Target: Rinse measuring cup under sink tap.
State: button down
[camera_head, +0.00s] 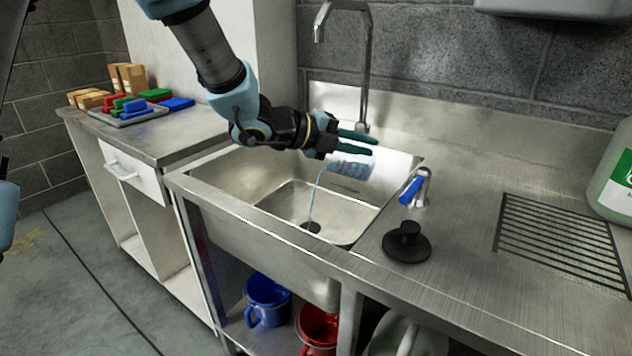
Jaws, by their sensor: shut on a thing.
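The clear measuring cup (347,170) with red markings is in my gripper (372,146), over the right rear part of the sink (262,205). My gripper's dark green fingers are shut on it. The cup is tipped on its side, and a thin stream of water (316,195) runs from its left end down to the drain (311,227). The tall metal tap (367,60) rises behind the sink, its spout (319,33) above and to the left of my gripper. No water shows at the spout. A blue-handled lever (412,190) stands at the sink's right edge.
A black knobbed stopper (406,243) and a drain grille (556,240) are on the right counter, with a large bottle (615,175) at the far right. Coloured pads lie on a tray (140,116) on the left counter. Blue (267,300) and red (317,328) buckets stand underneath.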

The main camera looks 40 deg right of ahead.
jog(key=shift+w+a+r+n+g+h+b, duration=0.2)
jog(key=shift+w+a+r+h+b, duration=0.1)
jog(key=shift+w+a+h+b, duration=0.3)
jog(key=shift+w+a+r+n+g+h+b, duration=0.1)
jog(key=shift+w+a+r+g+h+b, duration=0.2)
jog(key=shift+b, duration=0.4)
dwell(0.4)
jog(key=shift+w+a+r+n+g+h+b, duration=0.3)
jog(key=shift+w+a+r+n+h+b, duration=0.25)
jog(key=shift+b, duration=0.75)
